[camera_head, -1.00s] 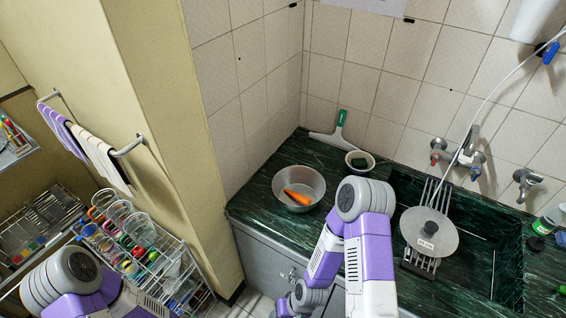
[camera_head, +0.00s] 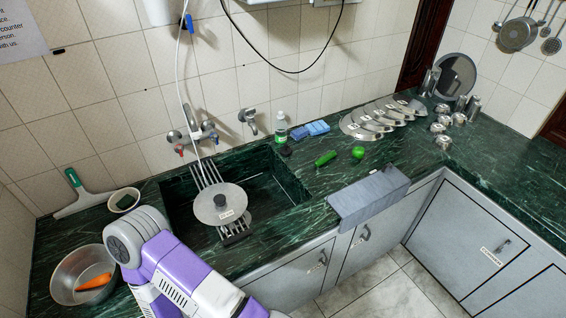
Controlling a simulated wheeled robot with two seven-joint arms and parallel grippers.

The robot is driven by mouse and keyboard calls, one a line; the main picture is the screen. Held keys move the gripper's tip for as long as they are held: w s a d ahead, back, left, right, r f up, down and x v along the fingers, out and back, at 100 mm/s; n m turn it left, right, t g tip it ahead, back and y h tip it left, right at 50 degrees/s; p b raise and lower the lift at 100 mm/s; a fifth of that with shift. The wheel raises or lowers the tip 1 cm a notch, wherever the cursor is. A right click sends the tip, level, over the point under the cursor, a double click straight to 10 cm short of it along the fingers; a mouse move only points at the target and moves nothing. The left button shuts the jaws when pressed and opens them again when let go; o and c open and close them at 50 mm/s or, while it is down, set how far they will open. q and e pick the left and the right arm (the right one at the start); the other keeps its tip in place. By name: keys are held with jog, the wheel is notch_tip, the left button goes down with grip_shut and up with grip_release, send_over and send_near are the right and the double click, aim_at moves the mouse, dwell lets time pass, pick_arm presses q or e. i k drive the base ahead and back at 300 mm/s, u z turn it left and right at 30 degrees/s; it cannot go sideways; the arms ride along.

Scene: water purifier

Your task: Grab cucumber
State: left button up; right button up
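The cucumber (camera_head: 325,158) is a short green piece lying on the dark green counter (camera_head: 330,185), just right of the sink basin and behind the grey cloth. A round green fruit or vegetable (camera_head: 358,152) lies to its right, apart from it. Neither gripper is in view. One of my purple and white arms shows at the lower left, beside the metal bowl, and its gripper end is hidden or out of frame. Nothing of mine is near the cucumber.
The sink (camera_head: 260,185) holds a rack with a round lid (camera_head: 219,204). A metal bowl (camera_head: 65,290) with a carrot (camera_head: 93,283) stands left. A grey cloth (camera_head: 368,197) hangs over the front edge. Blue sponges (camera_head: 312,130), a bottle (camera_head: 281,127) and several metal lids (camera_head: 372,122) stand behind.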

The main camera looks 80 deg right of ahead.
aim_at(324, 158)
jog(key=u, duration=0.7)
jog(key=k, duration=1.85)
jog(key=z, duration=1.9)
